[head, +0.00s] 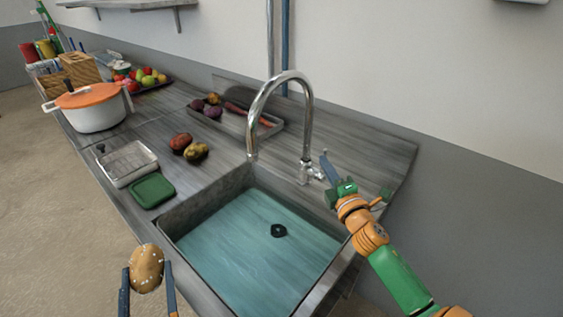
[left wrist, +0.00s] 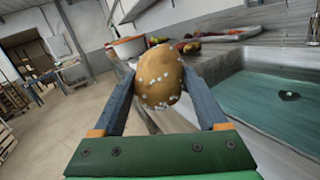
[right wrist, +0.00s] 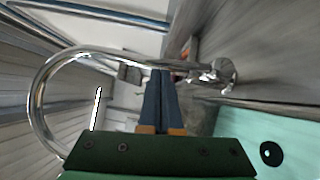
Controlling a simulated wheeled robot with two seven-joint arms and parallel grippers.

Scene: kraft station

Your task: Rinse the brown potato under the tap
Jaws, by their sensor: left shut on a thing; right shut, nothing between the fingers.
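The brown potato (head: 146,268), dotted with small white specks, is held between the fingers of my left gripper (head: 147,282), in front of the counter and left of the sink. It also shows in the left wrist view (left wrist: 159,77). The chrome tap (head: 281,80) arches over the sink (head: 250,250), its spout end above the basin's back left part. Teal water or a teal floor fills the basin, with a dark drain; no stream is visible from the spout. My right gripper (head: 325,158) is shut and empty, beside the tap's base and handle.
Several vegetables (head: 188,147) lie on the counter behind the sink's left side. A wire-topped container (head: 125,162) and a green lid (head: 152,190) sit left of the basin. A tray of vegetables (head: 235,117) lies behind the tap. A white pot (head: 90,107) stands further left.

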